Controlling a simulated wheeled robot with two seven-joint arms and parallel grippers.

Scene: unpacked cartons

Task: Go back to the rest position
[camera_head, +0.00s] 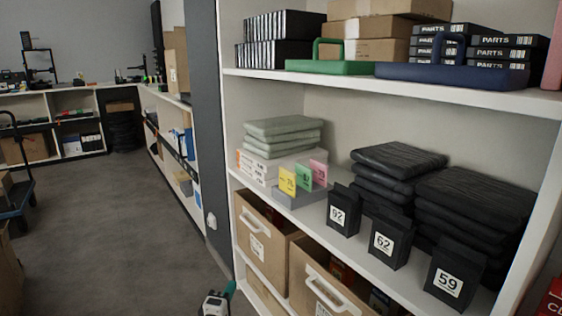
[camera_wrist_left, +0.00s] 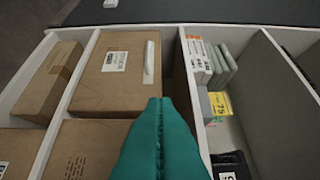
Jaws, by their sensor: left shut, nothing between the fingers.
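My left gripper (camera_head: 231,287) shows at the bottom edge of the head view, low in front of the shelf unit, with only its teal tip and part of the white wrist visible. In the left wrist view its teal fingers (camera_wrist_left: 160,103) are pressed together with nothing between them. They overlap the shelf compartments in that picture, and I cannot tell how far off the shelf is. My right gripper is in neither view.
The white shelf unit (camera_head: 400,88) fills the right side. It holds brown cartons (camera_head: 262,238), black numbered bags (camera_head: 390,241), folded black stacks (camera_head: 398,162) and green and blue cases. Grey floor (camera_head: 110,220) lies open at left, with a cart (camera_head: 14,205) at the edge.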

